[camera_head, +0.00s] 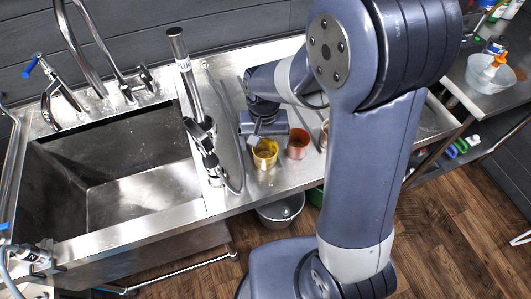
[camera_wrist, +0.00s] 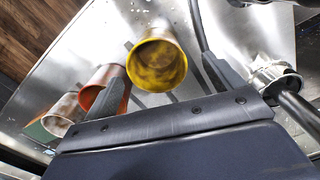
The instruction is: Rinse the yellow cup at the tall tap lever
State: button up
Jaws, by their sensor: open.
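The yellow cup (camera_head: 265,153) stands on the metal counter right of the sink, and its open mouth shows dark stains inside. In the wrist view the yellow cup (camera_wrist: 157,62) appears between the two spread fingers, with gaps on both sides. My gripper (camera_head: 259,138) is open beside the cup, low over the counter; its fingers are partly hidden in the head view. A tap lever with a blue handle (camera_head: 31,66) stands at the sink's far left corner, beside tall curved metal spouts (camera_head: 80,45). Which lever is the tall one I cannot tell.
An orange-red cup (camera_head: 298,143) stands close to the right, near a finger in the wrist view. A whitish cup (camera_wrist: 63,115) stands beyond it. A tall post (camera_head: 185,70) and dark hose rise between the sink (camera_head: 130,155) and cups. A bucket (camera_head: 281,211) sits below.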

aim_at(265, 153)
jog(key=shift+s+d+f+p, duration=0.1)
jog(key=shift+f+p, duration=0.15)
jog(key=shift+f, duration=1.1)
jog(key=shift+s+d+f+p, duration=0.1)
jog(key=shift+f+p, duration=0.1)
jog(key=shift+f, duration=1.15)
jog(key=c, duration=1.1)
jog(key=shift+r, duration=0.1)
